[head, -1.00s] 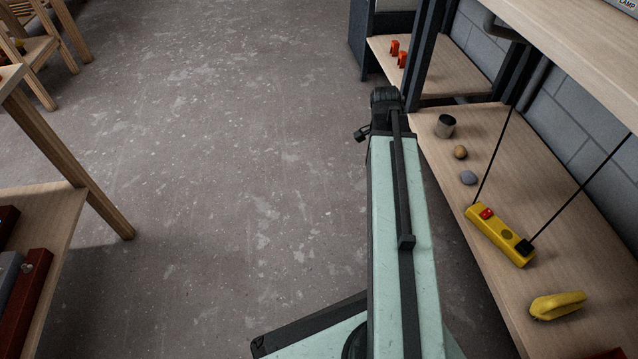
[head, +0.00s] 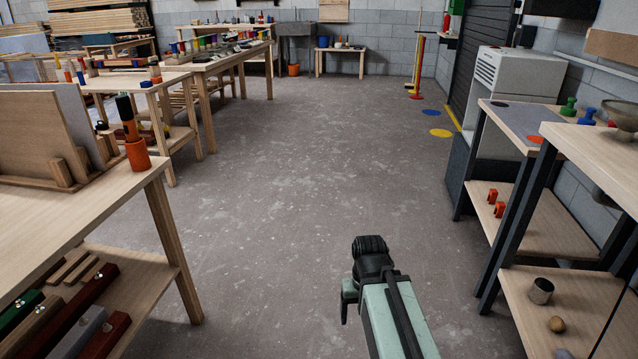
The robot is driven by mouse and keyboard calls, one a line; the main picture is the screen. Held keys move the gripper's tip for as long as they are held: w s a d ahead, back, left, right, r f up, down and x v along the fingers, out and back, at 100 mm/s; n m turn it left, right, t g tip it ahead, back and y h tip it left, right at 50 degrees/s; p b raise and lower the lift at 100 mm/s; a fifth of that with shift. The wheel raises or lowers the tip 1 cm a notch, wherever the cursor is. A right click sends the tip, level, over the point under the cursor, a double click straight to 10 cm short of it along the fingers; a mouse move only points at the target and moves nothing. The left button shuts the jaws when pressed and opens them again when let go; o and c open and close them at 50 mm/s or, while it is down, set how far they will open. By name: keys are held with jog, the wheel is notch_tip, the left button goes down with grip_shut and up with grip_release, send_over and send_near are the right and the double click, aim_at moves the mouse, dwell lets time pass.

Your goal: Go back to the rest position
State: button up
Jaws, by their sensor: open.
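My arm reaches up from the bottom edge in the head view, over the bare floor of the aisle. Its pale green link ends in a dark wrist joint. My gripper (head: 348,298) shows only in part at the left side of that wrist, low and pointing down. It is open, and I see nothing held in it. Its far side is hidden by the arm. It is clear of the benches on both sides.
A wooden bench (head: 160,185) stands close on the left, with an orange cup (head: 137,155) near its corner. The floor (head: 290,160) ahead is open.

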notch_tip(320, 180, up, 40)
jog(key=p, duration=3.6)
jog(key=shift+f+p, duration=0.25)
jog(key=shift+p, duration=0.05)
